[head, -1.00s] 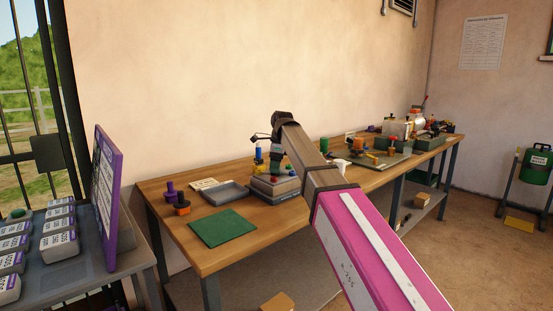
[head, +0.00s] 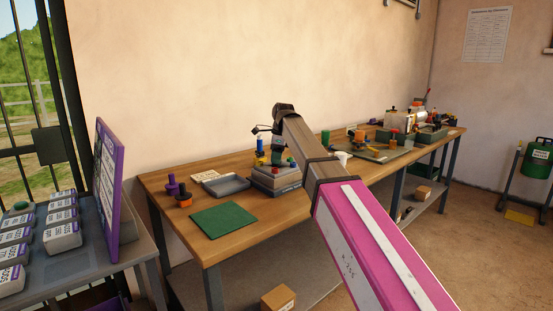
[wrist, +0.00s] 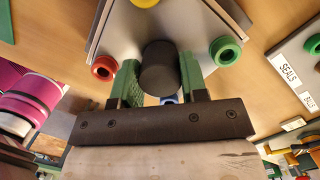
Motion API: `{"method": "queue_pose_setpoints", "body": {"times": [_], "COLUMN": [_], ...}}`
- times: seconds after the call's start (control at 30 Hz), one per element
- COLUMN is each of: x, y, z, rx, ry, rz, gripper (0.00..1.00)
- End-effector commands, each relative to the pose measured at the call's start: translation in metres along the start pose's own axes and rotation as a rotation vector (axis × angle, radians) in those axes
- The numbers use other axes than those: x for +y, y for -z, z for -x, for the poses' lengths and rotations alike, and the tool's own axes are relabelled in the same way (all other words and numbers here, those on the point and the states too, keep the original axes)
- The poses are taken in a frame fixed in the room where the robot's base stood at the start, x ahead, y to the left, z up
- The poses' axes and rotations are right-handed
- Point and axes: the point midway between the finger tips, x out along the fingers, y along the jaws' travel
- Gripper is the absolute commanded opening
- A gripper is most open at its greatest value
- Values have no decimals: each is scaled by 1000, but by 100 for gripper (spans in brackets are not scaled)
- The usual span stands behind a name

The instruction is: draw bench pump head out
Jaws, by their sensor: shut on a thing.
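The bench pump (head: 277,181) is a grey stepped block on the wooden bench, with coloured fittings on top. In the wrist view its grey top plate (wrist: 195,28) carries a red ring port (wrist: 104,67), a green ring port (wrist: 225,51) and a yellow fitting (wrist: 145,2); a blue one is partly hidden. A dark round cylinder, seemingly the pump head (wrist: 158,68), stands between the green fingers of my gripper (wrist: 159,80). The fingers are shut on it from both sides. I cannot tell whether it is still seated in the block.
A green mat (head: 224,219), a grey tray (head: 226,187) and purple and orange knobs (head: 184,200) lie left of the pump. More equipment (head: 405,125) crowds the bench's far right end.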

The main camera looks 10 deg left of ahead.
Motion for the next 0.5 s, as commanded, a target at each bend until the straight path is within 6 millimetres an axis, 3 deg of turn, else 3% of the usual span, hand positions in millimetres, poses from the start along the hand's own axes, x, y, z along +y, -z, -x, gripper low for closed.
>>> {"method": "queue_pose_setpoints", "body": {"times": [0.5], "x": [0], "y": [-1], "z": [8], "rx": [-1], "ry": [0], "rz": [0], "gripper": [0]}}
